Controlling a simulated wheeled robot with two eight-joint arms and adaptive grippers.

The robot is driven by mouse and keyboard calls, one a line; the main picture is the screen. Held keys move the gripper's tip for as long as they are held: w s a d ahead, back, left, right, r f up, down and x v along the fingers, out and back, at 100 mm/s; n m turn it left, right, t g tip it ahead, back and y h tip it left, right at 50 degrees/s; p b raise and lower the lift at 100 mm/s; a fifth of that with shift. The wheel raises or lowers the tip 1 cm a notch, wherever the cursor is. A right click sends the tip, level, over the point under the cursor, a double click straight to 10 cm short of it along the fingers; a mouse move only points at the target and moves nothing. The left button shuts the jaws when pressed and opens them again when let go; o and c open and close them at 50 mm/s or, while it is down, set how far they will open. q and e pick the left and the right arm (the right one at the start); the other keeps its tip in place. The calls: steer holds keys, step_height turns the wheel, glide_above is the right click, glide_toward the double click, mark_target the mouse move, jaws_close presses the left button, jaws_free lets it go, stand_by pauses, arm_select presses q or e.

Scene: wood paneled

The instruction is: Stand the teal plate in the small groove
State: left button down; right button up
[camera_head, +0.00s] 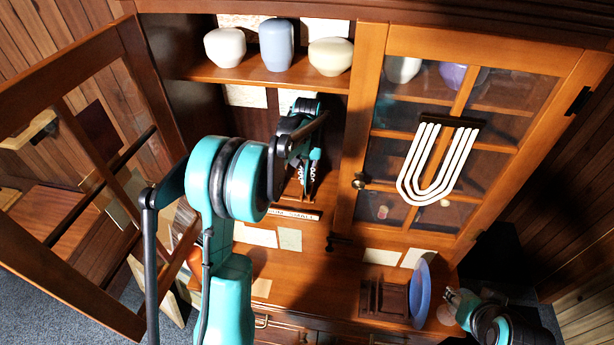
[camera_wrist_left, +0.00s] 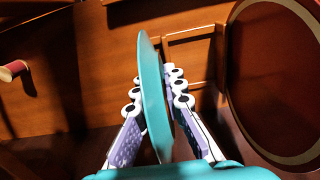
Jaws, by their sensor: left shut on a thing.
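The teal plate (camera_wrist_left: 154,95) stands nearly edge-on between the fingers of my left gripper (camera_wrist_left: 157,92) in the left wrist view. The gripper is shut on it. In the head view my left gripper (camera_head: 304,172) is inside the open left part of the cabinet, above a shelf strip with a printed label (camera_head: 292,214). The arm and gripper largely hide the plate there. The small groove cannot be made out clearly. My right gripper (camera_head: 458,302) is at the lower right, beside a blue plate; its finger opening is unclear.
The blue plate (camera_head: 420,292) stands upright by a dark wooden rack (camera_head: 383,299) on the counter. A round brown plate with a cream rim (camera_wrist_left: 304,157) is close at right in the wrist view. The left door (camera_head: 128,55) is open; the right glass door (camera_head: 455,130) is closed. Vases (camera_head: 276,45) stand above.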

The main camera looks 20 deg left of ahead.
arm_select(q)
steer(key=shift+f+b, duration=0.5)
steer(key=shift+f, duration=0.2)
steer(key=c, duration=1.5)
jaws_free()
steer(key=shift+c, duration=0.2)
